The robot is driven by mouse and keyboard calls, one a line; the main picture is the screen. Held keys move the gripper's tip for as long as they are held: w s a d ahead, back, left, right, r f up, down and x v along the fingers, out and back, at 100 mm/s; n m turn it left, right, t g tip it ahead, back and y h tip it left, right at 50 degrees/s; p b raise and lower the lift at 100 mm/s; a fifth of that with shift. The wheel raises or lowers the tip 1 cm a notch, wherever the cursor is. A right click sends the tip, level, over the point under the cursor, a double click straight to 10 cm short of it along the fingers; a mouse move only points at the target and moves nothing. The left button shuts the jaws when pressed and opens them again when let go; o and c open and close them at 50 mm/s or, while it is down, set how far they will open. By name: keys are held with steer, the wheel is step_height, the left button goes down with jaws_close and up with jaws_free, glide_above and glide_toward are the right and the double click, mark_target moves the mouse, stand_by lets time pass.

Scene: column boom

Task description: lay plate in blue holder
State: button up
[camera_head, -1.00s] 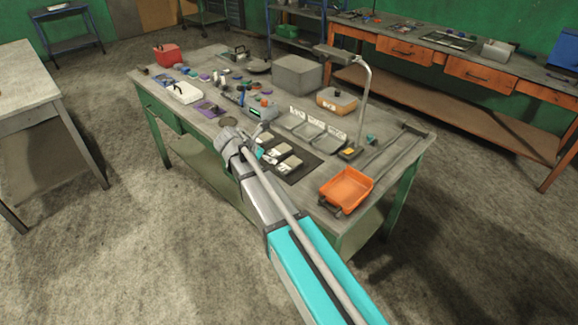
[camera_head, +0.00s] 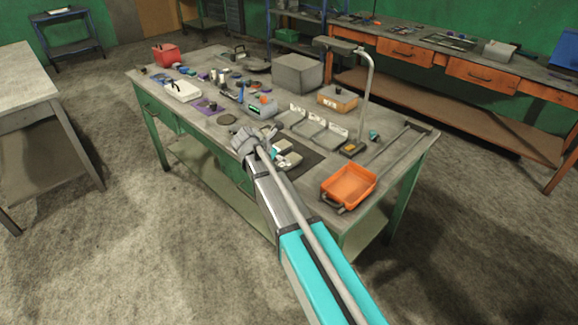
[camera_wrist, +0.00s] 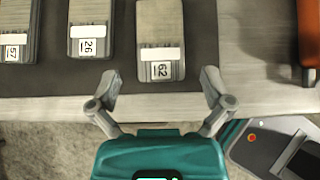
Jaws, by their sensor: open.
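My gripper (camera_wrist: 160,88) is open and empty in the wrist view. Its fingers are spread on either side of the near end of a grey plate-like piece (camera_wrist: 161,70) with a white label and a tag that looks like 62. Two similar pieces, the middle one (camera_wrist: 90,45) and the left one (camera_wrist: 18,40), lie beside it on a dark mat (camera_wrist: 200,40). In the head view my gripper (camera_head: 244,140) is over the table's front edge, and it partly hides these pieces (camera_head: 289,160). I cannot pick out a blue holder with certainty.
Grey trays with white labels (camera_head: 322,134) lie behind the mat. An orange bin (camera_head: 348,186) stands to its right, and a lamp post (camera_head: 367,95) rises behind. A grey box (camera_head: 297,75) and many small items crowd the back and left of the table (camera_head: 225,170).

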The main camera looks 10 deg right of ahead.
stand_by(0.4)
steer(key=b+x, duration=0.3)
steer(key=x, duration=0.1)
steer(key=shift+a, duration=0.1)
steer(key=shift+b+x, duration=0.4)
steer(key=shift+x, duration=0.35)
steer(key=c, duration=1.1)
steer(key=shift+r, duration=0.25)
steer(key=shift+c, duration=0.2)
